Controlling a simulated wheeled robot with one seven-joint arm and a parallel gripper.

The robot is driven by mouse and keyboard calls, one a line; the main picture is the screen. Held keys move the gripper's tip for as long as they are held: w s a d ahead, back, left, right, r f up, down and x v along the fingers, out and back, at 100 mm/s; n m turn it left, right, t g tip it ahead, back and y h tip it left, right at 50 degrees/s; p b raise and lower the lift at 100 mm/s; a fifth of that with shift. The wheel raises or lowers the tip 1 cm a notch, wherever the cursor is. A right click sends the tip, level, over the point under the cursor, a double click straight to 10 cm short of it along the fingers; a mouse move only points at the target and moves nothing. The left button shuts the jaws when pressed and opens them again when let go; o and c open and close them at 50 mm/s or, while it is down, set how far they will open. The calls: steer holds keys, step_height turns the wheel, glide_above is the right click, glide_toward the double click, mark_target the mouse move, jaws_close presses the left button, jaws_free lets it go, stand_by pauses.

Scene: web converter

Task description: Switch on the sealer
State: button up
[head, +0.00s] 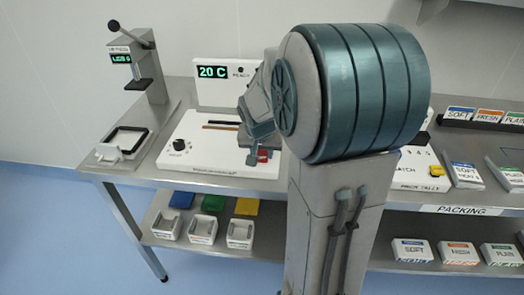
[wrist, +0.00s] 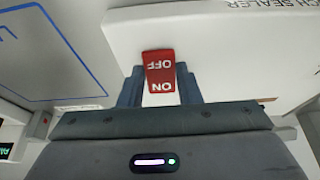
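The pouch sealer (head: 215,165) is a white flat box on the steel bench, with a black knob (head: 179,145) at its front left. Its upright panel (head: 228,98) shows "20 C" in green above the bed, with a dark round lamp by the lettering. A red switch (wrist: 159,72) marked ON and OFF shows in the wrist view; it also shows as a small red spot in the head view (head: 251,159). My gripper (wrist: 159,67) has its fingers apart, one on each side of the switch. Whether they touch it cannot be told. My arm hides the sealer's right end.
A lever press (head: 140,65) with a green display stands at the back left, near a black-framed tray (head: 124,141). Coloured pads and white bins (head: 203,230) sit on the lower shelf. Labelled packs (head: 465,175) and a yellow-buttoned tally box (head: 425,180) are on the right.

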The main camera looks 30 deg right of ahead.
steer(key=shift+c, duration=1)
steer(key=p, duration=0.2)
steer(key=shift+w+r+g+y+p, duration=0.1)
steer(key=shift+r+g+y+p, duration=0.2)
steer(key=shift+r+g, duration=0.1)
steer(key=shift+w+d+g+y+p, duration=0.15)
steer(key=shift+g+y+p, duration=0.2)
steer(key=shift+p, duration=0.75)
steer(key=g+p, duration=0.1)
steer(key=p, duration=0.1)
steer(key=g+y+p, duration=0.1)
steer(key=shift+w+d+p, duration=0.15)
steer(key=shift+w+p, duration=0.15)
steer(key=shift+p, duration=0.1)
steer(key=shift+w+d+f+g+y+p, duration=0.1)
steer(key=shift+g+y+p, duration=0.25)
steer(key=shift+g+p, duration=0.15)
